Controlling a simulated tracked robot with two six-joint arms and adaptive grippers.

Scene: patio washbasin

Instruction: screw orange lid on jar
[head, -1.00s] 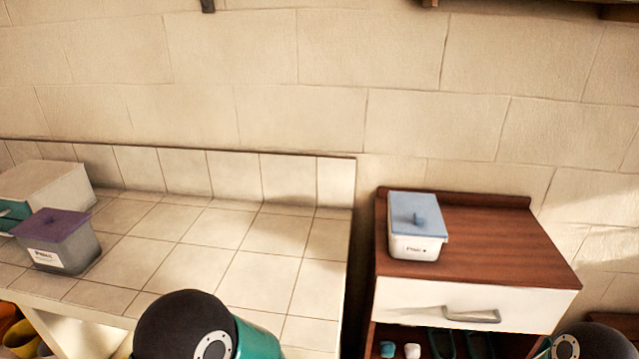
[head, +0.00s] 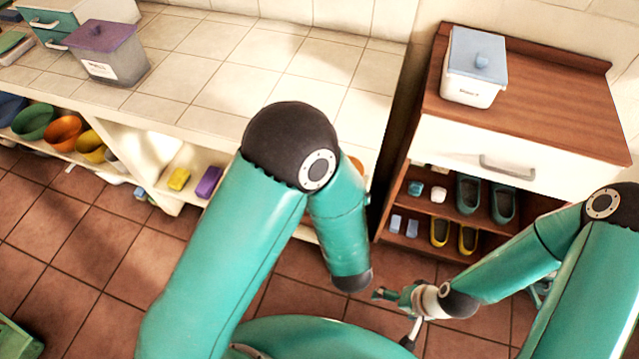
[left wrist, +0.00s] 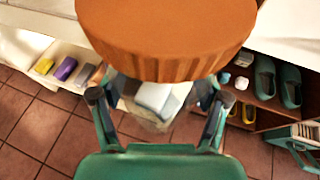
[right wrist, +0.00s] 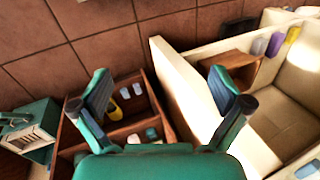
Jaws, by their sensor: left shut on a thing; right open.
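A large orange lid (left wrist: 165,40) with a ribbed rim fills the top of the left wrist view, close to the camera. Just below it, a clear, glassy jar (left wrist: 150,122) shows between the fingers of my left gripper (left wrist: 157,105), which is shut on it. The lid hides the jar's top, so I cannot tell how it sits there. In the head view my left arm hides the left gripper and jar. My right gripper (right wrist: 165,95) is open and empty; in the head view it (head: 392,312) is low, right of my left forearm.
A tiled counter (head: 270,60) with a purple-lidded box (head: 110,55) is at the left. A brown cabinet (head: 545,80) with a blue-lidded white box (head: 472,70) stands at the right. Bowls and shoes fill lower shelves. Open tiled floor (head: 90,230) lies in front.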

